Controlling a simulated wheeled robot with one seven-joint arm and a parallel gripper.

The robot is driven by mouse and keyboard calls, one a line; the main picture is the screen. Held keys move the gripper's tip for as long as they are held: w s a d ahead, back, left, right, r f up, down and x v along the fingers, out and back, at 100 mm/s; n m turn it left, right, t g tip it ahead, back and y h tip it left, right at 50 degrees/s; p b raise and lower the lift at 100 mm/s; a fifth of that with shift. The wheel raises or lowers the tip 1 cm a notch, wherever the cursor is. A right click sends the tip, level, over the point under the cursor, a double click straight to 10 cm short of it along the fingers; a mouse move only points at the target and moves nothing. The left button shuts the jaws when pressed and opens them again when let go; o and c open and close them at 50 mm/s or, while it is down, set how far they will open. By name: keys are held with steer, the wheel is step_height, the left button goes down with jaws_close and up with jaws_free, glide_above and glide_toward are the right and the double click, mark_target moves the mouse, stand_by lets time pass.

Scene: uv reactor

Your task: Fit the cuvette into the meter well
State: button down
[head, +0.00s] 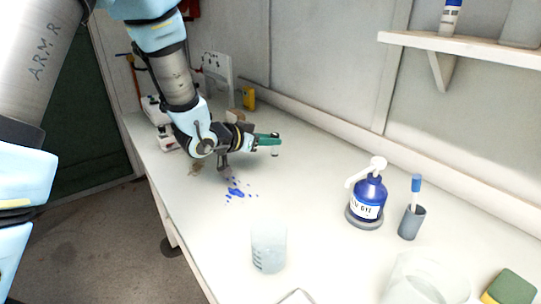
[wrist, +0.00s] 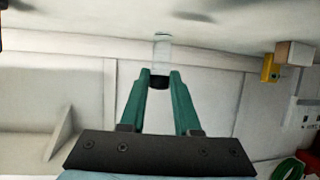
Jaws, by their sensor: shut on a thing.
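My gripper (head: 268,141) is above the bench at the back, its green fingers pointing right. It is shut on the cuvette (head: 275,152), a small clear piece at the fingertips. In the wrist view, the cuvette (wrist: 161,47) is clear with a dark end (wrist: 159,82) between the green fingers. The cuvette looks clear of the bench. A white device with red parts (head: 168,141) stands at the far left end of the bench, partly behind my arm; it may be the meter. No well can be made out.
A blue pump bottle (head: 368,199), a grey cup with a blue-capped item (head: 411,222), a clear beaker (head: 268,250) and a sponge (head: 510,288) stand nearer. Blue spots (head: 236,191) mark the bench. A yellow object (head: 248,98) is at the back wall.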

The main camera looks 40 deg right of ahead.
mark_target(272, 154)
steer(key=shift+f+p, duration=0.5)
steer(key=shift+f, duration=1.8)
steer(key=shift+f, duration=0.2)
steer(key=c, duration=0.6)
jaws_free()
steer(key=shift+r, duration=0.15)
steer(key=shift+a+r, duration=0.1)
steer(key=shift+a, duration=0.1)
steer(key=b+v, duration=0.3)
steer(key=v, duration=0.8)
steer(key=shift+a+r, duration=0.15)
steer(key=shift+a, duration=0.15)
